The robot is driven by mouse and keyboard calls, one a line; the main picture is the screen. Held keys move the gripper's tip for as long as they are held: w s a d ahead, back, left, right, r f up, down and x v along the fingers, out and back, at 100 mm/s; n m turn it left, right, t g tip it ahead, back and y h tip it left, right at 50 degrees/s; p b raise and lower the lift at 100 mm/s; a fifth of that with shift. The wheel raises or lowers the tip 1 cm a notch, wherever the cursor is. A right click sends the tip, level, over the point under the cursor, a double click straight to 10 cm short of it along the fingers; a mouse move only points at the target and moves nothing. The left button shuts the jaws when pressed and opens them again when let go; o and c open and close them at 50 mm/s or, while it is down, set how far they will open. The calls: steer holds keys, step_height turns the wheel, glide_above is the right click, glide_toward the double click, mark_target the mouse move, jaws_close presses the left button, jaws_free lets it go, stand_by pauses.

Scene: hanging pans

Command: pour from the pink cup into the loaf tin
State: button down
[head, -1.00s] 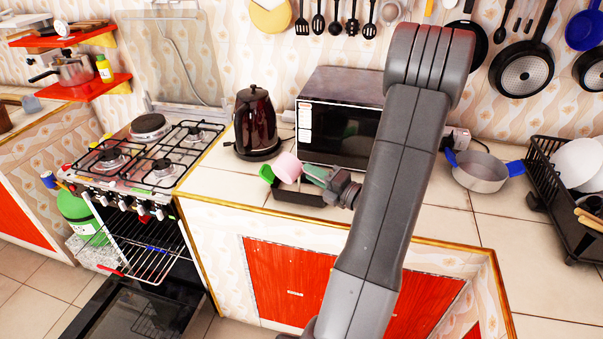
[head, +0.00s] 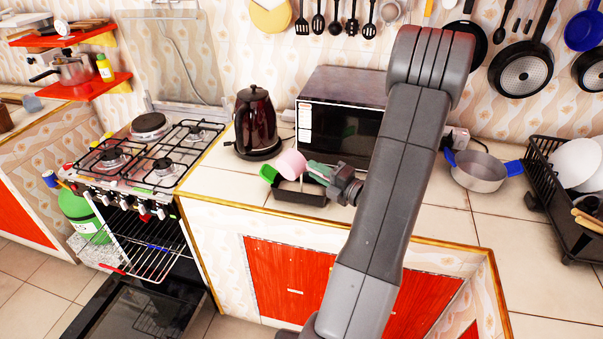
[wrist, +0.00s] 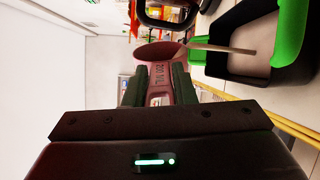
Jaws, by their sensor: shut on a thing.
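The pink cup (head: 291,163) is tilted above the dark loaf tin (head: 298,195) on the counter. My gripper (head: 315,172) is shut on the cup from the right. In the wrist view the cup (wrist: 163,54), marked "200 ML", sits between the green fingers of my gripper (wrist: 158,85). The black loaf tin (wrist: 238,82) shows beside it. A thin pale strip (wrist: 225,48) runs from near the cup's rim into the tin. It looks like a pouring stream, but I cannot be sure.
A green item (head: 268,174) stands at the tin's left end. A dark kettle (head: 256,125) is behind left and a microwave (head: 340,115) behind. A grey pot (head: 478,171) and dish rack (head: 565,190) are to the right. The counter front is clear.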

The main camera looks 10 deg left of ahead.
steer(key=shift+w+r+m+p, duration=0.2)
steer(key=shift+m+p, duration=0.1)
steer(key=shift+p, duration=0.45)
steer(key=shift+d+p, duration=0.1)
steer(key=shift+p, duration=0.35)
steer(key=shift+f+m, duration=0.1)
steer(key=shift+m, duration=0.3)
steer(key=shift+w+m+p, duration=0.15)
steer(key=shift+m+p, duration=0.15)
steer(key=shift+p, duration=0.5)
steer(key=shift+w+d+m+p, duration=0.25)
steer(key=shift+m+p, duration=0.75)
steer(key=shift+p, duration=0.5)
steer(key=shift+w+m+p, duration=0.1)
steer(key=shift+m+p, duration=0.2)
steer(key=shift+p, duration=0.2)
